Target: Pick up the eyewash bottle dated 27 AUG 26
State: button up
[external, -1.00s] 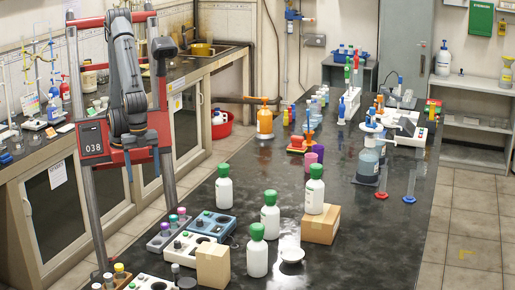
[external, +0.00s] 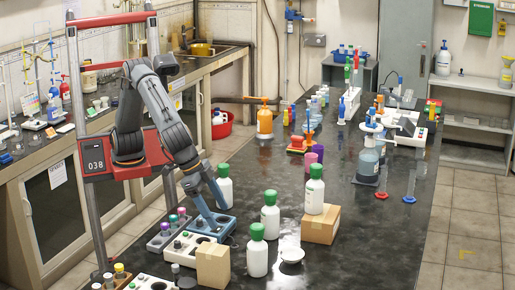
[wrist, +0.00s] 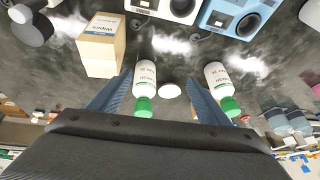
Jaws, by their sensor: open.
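Several white bottles with green caps stand on the dark bench in the external view: one at the rear left (external: 224,190), one in the middle (external: 270,216), one at the front (external: 257,256), and one on a cardboard box (external: 315,194). Their dates are too small to read. My gripper (external: 207,215) is low over the blue stirrer, left of the bottles. In the wrist view its blue fingers (wrist: 160,80) are open and empty. One bottle (wrist: 144,78) appears between the fingers and another (wrist: 217,78) beyond the right finger; their labels are unreadable.
The cardboard box (external: 319,229) stands right of the middle bottle. The blue stirrer (external: 212,226) and a tube rack (external: 164,240) lie to the left. Bare bench lies right of the cardboard box.

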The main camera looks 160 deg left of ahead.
aim_at(257, 254)
jog(key=w+a+f+n+y+b, duration=0.1)
jog(key=w+a+n+y+b, duration=0.1)
jog(key=w+a+n, duration=0.35)
jog(key=shift+m, duration=0.95)
jog(key=shift+w+a+f+p, duration=0.4)
jog(key=shift+w+a+f, duration=0.35)
jog(key=shift+f, duration=1.2)
jog(key=shift+w+a+f+p, duration=0.5)
jog(key=shift+w+f, duration=0.35)
jog(key=shift+f, duration=1.05)
jog(key=shift+w+a+f+p, duration=0.3)
jog(key=shift+w+a+f, duration=0.45)
jog(key=shift+f, duration=1.2)
jog(key=shift+w, duration=0.1)
jog(key=c, duration=1.5)
jog(key=shift+r, duration=0.1)
